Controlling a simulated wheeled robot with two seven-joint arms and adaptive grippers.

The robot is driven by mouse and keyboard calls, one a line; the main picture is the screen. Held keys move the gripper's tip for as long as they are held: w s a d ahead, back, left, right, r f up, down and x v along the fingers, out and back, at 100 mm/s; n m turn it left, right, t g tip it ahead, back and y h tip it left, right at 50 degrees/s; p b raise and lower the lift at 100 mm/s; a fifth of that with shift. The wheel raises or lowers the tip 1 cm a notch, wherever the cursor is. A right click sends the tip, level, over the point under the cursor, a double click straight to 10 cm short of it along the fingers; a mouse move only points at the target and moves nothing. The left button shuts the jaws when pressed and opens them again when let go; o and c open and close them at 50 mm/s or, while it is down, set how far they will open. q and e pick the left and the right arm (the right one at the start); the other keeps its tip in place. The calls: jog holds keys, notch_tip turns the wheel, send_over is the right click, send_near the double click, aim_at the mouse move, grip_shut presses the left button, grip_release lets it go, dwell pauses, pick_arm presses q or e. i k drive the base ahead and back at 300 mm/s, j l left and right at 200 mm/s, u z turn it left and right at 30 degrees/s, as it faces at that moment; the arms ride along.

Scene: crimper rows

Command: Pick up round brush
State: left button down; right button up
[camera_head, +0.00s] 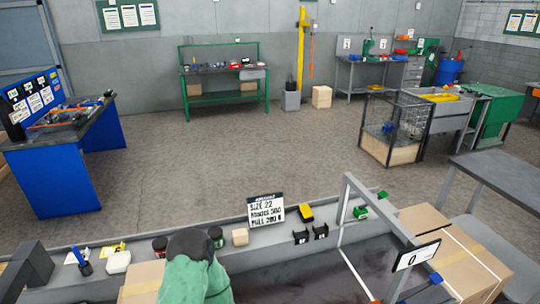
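I cannot pick out a round brush for certain. A small blue item with a dark base (83,262) is at the left of the near bench, too small to tell what it is. A blue-tipped tool (434,280) shows at the lower right, partly behind a white label. Neither gripper is recognisable in the head view.
Cardboard boxes (455,245) stand at right. Open floor (240,150) lies beyond.

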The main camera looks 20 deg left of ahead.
aim_at(83, 264)
jog(key=j+u, duration=0.15)
jog(key=u, duration=2)
